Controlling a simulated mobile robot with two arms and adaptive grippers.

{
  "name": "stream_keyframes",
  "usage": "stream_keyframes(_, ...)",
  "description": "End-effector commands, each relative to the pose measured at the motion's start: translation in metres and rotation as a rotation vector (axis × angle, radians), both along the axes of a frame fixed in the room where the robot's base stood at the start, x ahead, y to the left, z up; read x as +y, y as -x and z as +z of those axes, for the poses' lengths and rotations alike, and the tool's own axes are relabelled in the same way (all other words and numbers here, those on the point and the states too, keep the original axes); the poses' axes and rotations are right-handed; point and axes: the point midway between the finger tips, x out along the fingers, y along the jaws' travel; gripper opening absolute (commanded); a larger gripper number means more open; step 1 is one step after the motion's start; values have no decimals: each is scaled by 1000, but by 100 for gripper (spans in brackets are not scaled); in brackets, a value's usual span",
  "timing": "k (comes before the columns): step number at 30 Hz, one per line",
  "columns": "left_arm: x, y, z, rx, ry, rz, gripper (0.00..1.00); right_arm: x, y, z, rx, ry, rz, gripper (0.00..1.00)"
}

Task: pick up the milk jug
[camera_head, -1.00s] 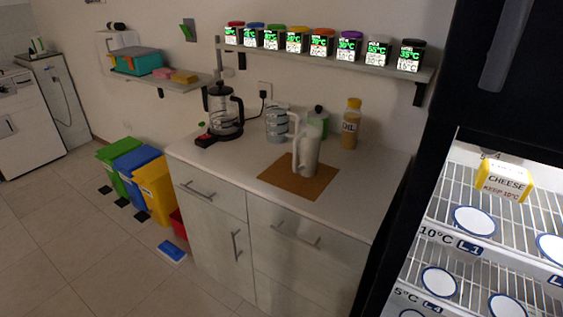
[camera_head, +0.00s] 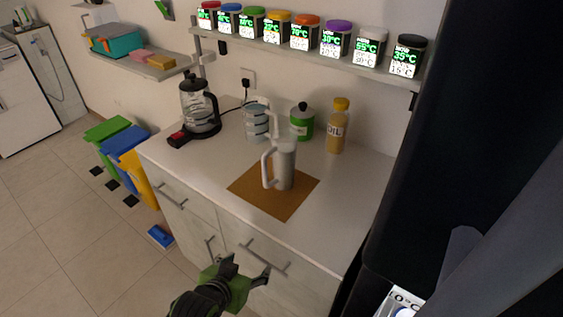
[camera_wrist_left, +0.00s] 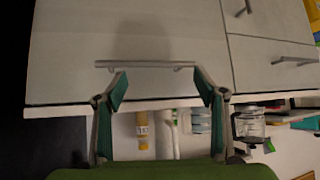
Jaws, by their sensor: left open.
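The milk jug (camera_head: 284,167) is a pale grey-white jug standing upright on a brown mat (camera_head: 245,192) on the counter. Its handle (camera_head: 267,167) faces left in the head view. My left gripper (camera_head: 245,272) is open and empty, in front of the cabinet fronts, below the counter top and well short of the jug. In the left wrist view, which shows the scene upside down, the open fingers (camera_wrist_left: 160,78) spread on either side of a drawer handle (camera_wrist_left: 145,65); contact cannot be told. My right gripper is not in view.
Behind the jug stand a grey striped container (camera_head: 256,122), a green jar (camera_head: 301,122) and an oil bottle (camera_head: 338,127). A glass kettle (camera_head: 199,107) is at the left. Spice dispensers line the shelf above. A dark fridge (camera_head: 437,130) bounds the right side.

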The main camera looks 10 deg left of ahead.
Motion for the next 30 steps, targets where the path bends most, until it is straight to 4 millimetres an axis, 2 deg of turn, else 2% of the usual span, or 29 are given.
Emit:
stream_keyframes(1,0,-5,26,-39,6,5,64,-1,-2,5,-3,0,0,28)
stream_keyframes(2,0,-12,41,-81,13,10,64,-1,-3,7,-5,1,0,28)
stream_keyframes(12,-12,-82,95,-423,68,25,64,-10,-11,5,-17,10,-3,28)
stream_keyframes(18,-19,-110,134,-624,100,27,64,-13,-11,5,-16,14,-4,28)
stream_keyframes(25,-24,-128,153,-715,114,26,64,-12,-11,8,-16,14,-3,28)
stream_keyframes(30,-26,-160,155,-716,114,26,64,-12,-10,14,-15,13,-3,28)
